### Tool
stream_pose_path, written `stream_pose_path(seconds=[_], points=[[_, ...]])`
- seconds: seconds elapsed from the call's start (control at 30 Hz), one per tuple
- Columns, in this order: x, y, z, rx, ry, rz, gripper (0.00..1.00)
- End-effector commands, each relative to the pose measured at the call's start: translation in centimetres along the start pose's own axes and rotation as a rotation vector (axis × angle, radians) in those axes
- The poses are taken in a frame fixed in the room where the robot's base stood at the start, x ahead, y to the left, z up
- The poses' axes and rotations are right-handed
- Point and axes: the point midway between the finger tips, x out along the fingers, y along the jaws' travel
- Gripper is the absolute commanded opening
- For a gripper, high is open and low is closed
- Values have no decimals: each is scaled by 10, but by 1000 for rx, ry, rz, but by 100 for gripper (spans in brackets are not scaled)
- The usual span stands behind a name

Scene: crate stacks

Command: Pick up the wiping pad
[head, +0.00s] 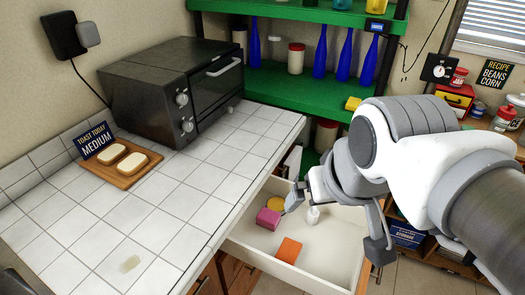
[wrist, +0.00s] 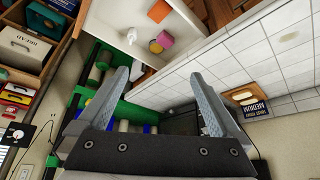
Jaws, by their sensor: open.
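An open white drawer (head: 335,252) below the counter holds a pink-magenta block (head: 268,218), an orange block (head: 289,250), a round yellow thing (head: 275,203) and a small white item (head: 313,215). I cannot tell for sure which is the wiping pad. My gripper (head: 338,228) is open and empty above the drawer's right part, its fingers wide apart.
The tiled counter (head: 205,180) carries a toaster oven (head: 170,90), a wooden board (head: 133,172) with bread slices, and a brownish stain (head: 130,263). Green shelves (head: 275,92) with blue bottles stand behind the drawer. A small yellow thing (head: 353,103) sits on the shelf edge.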

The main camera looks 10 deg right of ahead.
Motion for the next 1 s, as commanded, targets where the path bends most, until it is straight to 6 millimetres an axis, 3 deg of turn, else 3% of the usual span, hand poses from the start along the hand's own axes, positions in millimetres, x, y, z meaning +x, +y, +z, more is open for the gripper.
stream_pose_path(seconds=[0.27, 0.47, 0.77, 1.0], points=[[1, 0, 0, 1, -1, 0, 100], [25, 0, -1, 59, -42, 14, 100], [110, -1, -9, 272, -169, 79, 100], [193, -6, -8, 455, -268, 144, 100]])
